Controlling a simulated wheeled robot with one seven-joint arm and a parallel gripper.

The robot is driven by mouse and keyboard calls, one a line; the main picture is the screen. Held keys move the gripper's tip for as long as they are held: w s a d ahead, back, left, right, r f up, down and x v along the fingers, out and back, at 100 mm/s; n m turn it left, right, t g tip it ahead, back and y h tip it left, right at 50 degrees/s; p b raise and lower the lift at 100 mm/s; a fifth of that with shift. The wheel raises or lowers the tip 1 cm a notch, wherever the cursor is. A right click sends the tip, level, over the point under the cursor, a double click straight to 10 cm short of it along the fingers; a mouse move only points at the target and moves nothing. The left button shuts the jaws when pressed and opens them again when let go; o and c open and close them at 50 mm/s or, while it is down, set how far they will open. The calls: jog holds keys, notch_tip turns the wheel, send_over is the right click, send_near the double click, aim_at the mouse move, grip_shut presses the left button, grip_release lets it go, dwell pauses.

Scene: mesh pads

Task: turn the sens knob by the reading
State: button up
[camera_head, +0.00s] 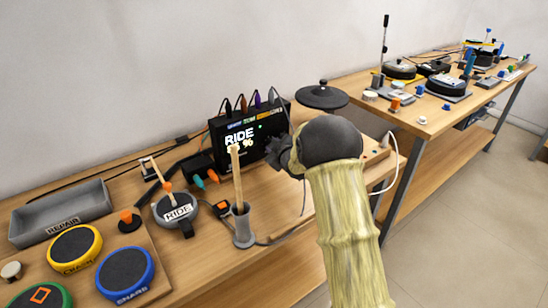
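The black module (224,152) stands on the near bench against the wall. Its lit screen reads "RIDE" with a percentage below; a stick's tip covers part of the number. My gripper (278,157) is dark and small in view, at the module's right front. My dark wrist and sleeved arm come up from the bottom right. I cannot tell whether the fingers are open or shut, or touching the module. No knob labelled sens can be made out; the gripper covers part of the module's right side. The grey pad labelled RIDE (178,208) lies to the left of the module.
A wooden stick stands in a grey holder (244,232) in front of the module. Yellow (73,248) and blue (125,272) pads lie at left, beside a grey REPAIR tray (60,213). A black cymbal-like disc (321,95) is behind my wrist. Cables run along the wall.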

jog(key=n+b, duration=0.1)
jog(key=b, duration=0.2)
jog(key=f+n+t+b, duration=0.1)
jog(key=b, duration=0.2)
jog(key=shift+a+h, duration=0.15)
jog(key=shift+h, duration=0.25)
jog(key=n+b, duration=0.1)
jog(key=b, duration=0.2)
jog(key=shift+s+r+t, duration=0.1)
jog(key=shift+r+t, duration=0.05)
jog(key=shift+t, duration=0.15)
jog(key=shift+r+n, duration=0.1)
jog(key=shift+n, duration=0.2)
jog(key=o, duration=1)
jog(key=shift+r, duration=0.1)
jog(key=v, duration=1.7)
jog(key=shift+s, duration=0.25)
